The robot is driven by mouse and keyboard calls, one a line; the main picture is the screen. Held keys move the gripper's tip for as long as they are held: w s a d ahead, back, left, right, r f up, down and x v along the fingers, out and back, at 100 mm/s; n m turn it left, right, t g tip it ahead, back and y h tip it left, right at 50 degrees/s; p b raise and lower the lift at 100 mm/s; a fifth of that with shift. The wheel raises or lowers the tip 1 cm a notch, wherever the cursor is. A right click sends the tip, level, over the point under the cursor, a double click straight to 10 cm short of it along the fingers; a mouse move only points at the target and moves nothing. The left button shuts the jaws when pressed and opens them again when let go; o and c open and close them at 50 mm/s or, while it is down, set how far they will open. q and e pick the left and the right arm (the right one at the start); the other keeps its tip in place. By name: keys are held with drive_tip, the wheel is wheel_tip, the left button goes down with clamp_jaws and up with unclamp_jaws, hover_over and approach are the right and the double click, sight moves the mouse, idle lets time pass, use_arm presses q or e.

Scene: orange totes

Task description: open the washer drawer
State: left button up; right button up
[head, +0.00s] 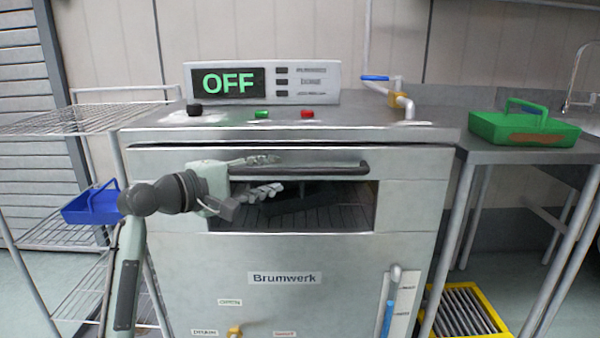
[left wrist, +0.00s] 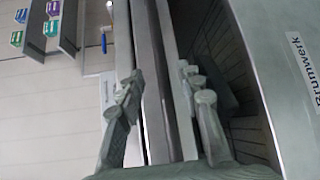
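The washer (head: 170,290) is a steel box labelled Brumwerk, with a panel (head: 228,82) reading OFF. A dark bar handle (head: 335,169) runs across the upper part of its front, above an opening (head: 325,205) that shows a dark slatted interior. My left gripper (head: 272,175) is at the left part of the handle, one finger above the bar and one below. In the left wrist view the handle (left wrist: 155,100) runs between the two spread fingers of the left gripper (left wrist: 162,88), with gaps visible. The left end of the handle is hidden by the gripper. My right gripper is not in view.
A wire rack (head: 85,120) with a blue tote (head: 90,207) stands at left. A steel table (head: 490,153) with a green tote (head: 525,130) stands at right, and a yellow crate (head: 497,320) lies below. A blue-handled valve pipe (head: 398,95) rises behind the washer top.

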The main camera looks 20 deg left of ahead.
sight(286, 172)
use_arm(q)
drive_tip(key=x, duration=0.6)
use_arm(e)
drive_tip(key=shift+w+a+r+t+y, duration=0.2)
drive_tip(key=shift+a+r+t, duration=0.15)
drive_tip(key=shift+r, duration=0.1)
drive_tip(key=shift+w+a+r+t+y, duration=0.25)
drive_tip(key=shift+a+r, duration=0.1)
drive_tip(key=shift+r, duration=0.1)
use_arm(q)
drive_tip(key=shift+c, duration=0.6)
clamp_jaws()
